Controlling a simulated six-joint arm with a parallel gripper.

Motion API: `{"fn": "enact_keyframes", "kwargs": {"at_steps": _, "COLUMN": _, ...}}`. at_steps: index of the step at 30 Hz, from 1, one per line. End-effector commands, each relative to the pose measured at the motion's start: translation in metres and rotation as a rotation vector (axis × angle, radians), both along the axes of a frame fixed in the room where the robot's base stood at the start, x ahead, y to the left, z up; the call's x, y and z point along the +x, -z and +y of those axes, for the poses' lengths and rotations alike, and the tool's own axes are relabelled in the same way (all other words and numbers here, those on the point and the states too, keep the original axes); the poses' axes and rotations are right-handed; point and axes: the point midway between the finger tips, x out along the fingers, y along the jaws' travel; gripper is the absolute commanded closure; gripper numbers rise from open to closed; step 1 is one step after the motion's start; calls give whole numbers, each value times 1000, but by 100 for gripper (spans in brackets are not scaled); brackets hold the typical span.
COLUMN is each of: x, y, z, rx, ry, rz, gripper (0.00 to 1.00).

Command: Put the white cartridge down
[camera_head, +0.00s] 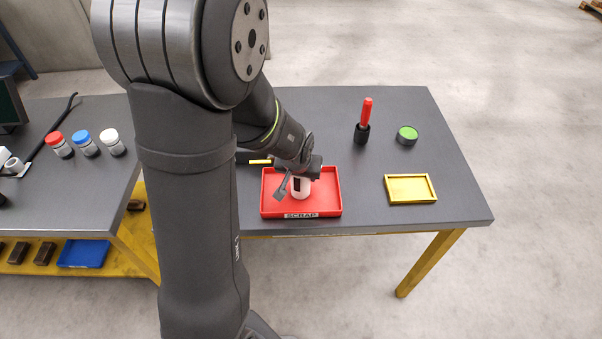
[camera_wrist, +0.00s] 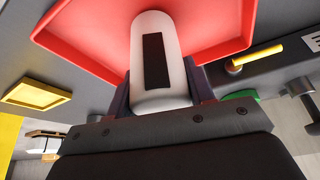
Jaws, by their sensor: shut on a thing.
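The white cartridge (camera_wrist: 172,72) is a white cylinder with a black rectangular label. My gripper (camera_wrist: 160,90) is shut on it, with one dark finger on each side in the wrist view. In the head view, the cartridge (camera_head: 301,187) is over the red tray (camera_head: 328,205), which has a "SCRAP" label on its front. The tray (camera_wrist: 85,45) also fills the upper part of the wrist view. I cannot tell whether the cartridge touches the tray floor. My gripper (camera_head: 297,178) partly hides the cartridge and the tray's back in the head view.
On the same table are a yellow tray (camera_head: 410,189), a green-topped round tin (camera_head: 407,135) and a red-handled tool (camera_head: 365,120). On the left bench stand bottles with red (camera_head: 58,144), blue (camera_head: 84,143) and white (camera_head: 112,142) caps.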

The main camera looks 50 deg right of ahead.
Motion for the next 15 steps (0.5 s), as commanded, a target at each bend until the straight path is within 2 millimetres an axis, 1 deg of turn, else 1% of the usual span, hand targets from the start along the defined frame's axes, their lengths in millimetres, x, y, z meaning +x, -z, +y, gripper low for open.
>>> {"fn": "enact_keyframes", "kwargs": {"at_steps": 4, "x": 0, "y": 3, "z": 0, "rx": 1, "ry": 0, "rz": 1, "gripper": 80}}
{"fn": "enact_keyframes", "kwargs": {"at_steps": 5, "x": 0, "y": 4, "z": 0, "rx": 1, "ry": 1, "rz": 0, "gripper": 50}}
{"fn": "enact_keyframes", "kwargs": {"at_steps": 6, "x": 0, "y": 3, "z": 0, "rx": 1, "ry": 0, "rz": 1, "gripper": 42}}
{"fn": "enact_keyframes", "kwargs": {"at_steps": 8, "x": 0, "y": 3, "z": 0, "rx": 1, "ry": 0, "rz": 1, "gripper": 30}}
{"fn": "enact_keyframes", "kwargs": {"at_steps": 15, "x": 0, "y": 3, "z": 0, "rx": 1, "ry": 0, "rz": 1, "gripper": 30}}
